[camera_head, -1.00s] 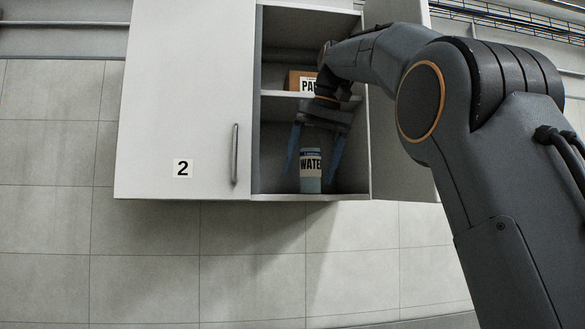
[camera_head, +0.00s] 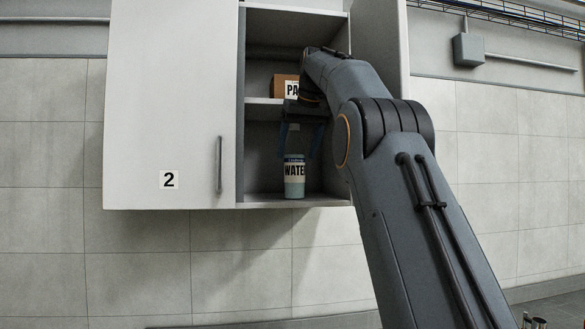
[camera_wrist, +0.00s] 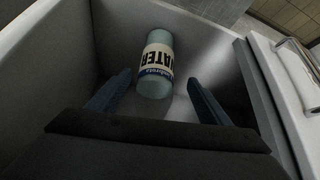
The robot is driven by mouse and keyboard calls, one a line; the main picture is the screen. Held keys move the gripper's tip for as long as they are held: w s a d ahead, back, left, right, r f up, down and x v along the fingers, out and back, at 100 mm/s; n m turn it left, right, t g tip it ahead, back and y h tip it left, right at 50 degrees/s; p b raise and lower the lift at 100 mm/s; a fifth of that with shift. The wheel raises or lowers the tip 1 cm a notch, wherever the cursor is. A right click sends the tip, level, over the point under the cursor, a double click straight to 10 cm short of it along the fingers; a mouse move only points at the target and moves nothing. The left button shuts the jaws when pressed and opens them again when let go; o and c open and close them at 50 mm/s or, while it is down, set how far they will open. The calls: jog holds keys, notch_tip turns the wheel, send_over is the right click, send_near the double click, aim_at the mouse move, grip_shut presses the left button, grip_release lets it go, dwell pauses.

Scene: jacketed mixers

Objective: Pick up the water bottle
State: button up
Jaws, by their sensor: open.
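The water bottle (camera_head: 294,178) stands upright on the lower shelf of the wall cabinet, with a pale label reading WATER. In the wrist view the bottle (camera_wrist: 155,64) lies ahead of my fingers, roughly centred between them. My gripper (camera_head: 298,155) is open, at the mouth of the lower compartment, its blue fingers pointing down toward the bottle. In the wrist view the gripper (camera_wrist: 152,88) shows its two blue fingers spread wide, with nothing held. I cannot tell how far the fingertips are from the bottle.
A brown box (camera_head: 284,86) with a partly hidden label sits on the upper shelf (camera_head: 262,101). A closed cabinet door (camera_head: 165,110) marked 2 is at left, and an open door (camera_head: 378,60) is at right. Tiled wall is below.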

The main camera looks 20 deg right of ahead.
aim_at(296, 163)
jog(key=shift+d+p+x, duration=0.2)
jog(key=shift+p+x, duration=0.1)
jog(key=shift+x, duration=1.05)
jog(key=shift+d+p+x, duration=0.15)
jog(key=shift+p+x, duration=0.15)
jog(key=shift+x, duration=1.05)
jog(key=shift+w+r, duration=0.1)
jog(key=c, duration=1.6)
